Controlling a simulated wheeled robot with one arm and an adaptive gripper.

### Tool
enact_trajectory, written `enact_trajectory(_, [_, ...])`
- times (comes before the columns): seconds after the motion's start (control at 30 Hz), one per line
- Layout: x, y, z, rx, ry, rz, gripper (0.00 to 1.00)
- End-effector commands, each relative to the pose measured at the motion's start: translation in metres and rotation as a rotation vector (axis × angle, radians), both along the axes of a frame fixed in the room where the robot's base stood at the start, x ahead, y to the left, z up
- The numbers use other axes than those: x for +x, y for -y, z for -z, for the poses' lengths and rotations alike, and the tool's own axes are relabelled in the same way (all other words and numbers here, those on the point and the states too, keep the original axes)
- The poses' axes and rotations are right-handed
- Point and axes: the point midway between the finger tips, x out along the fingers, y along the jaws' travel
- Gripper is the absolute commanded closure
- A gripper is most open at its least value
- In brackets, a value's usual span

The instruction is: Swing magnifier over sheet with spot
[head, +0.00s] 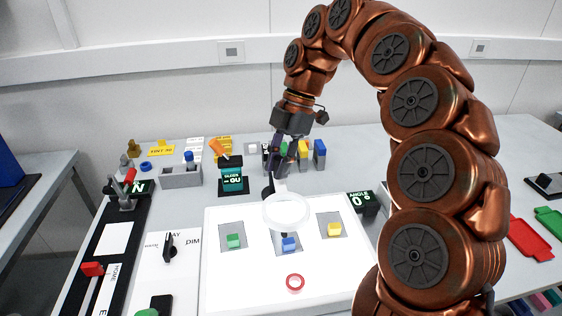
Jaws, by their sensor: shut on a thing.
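The magnifier (287,212) is a white ring with a pale lens above the white lit panel (225,290). Its lens is in front of the middle sheet and partly covers it. Three grey sheets lie on the panel: the left one (222,244) under a green block (233,241), the middle one (280,250) under a blue block (289,244), the right one (322,221) under a yellow block (334,229). I cannot make out a spot on any sheet. My gripper (279,178) is shut on the magnifier's handle just behind the ring.
A red ring (295,283) lies at the panel's front. A dark angle display (362,202) reading 0° stands right of the panel. A teal display (232,178), a grey block holder (181,177) and several small colored blocks stand behind. A dial plate (184,262) is at left.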

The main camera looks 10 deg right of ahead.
Motion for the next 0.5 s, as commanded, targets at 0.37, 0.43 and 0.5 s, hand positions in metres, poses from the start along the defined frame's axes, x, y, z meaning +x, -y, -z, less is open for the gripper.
enact_trajectory(0.37, [0.0006, 0.0005, -0.0010, -0.001, 0.003, 0.003, 0.59])
enact_trajectory(0.43, [0.0006, 0.0004, -0.0007, -0.001, 0.003, 0.003, 0.52])
enact_trajectory(0.5, [0.0005, 0.0004, -0.0006, 0.000, 0.001, 0.003, 0.50])
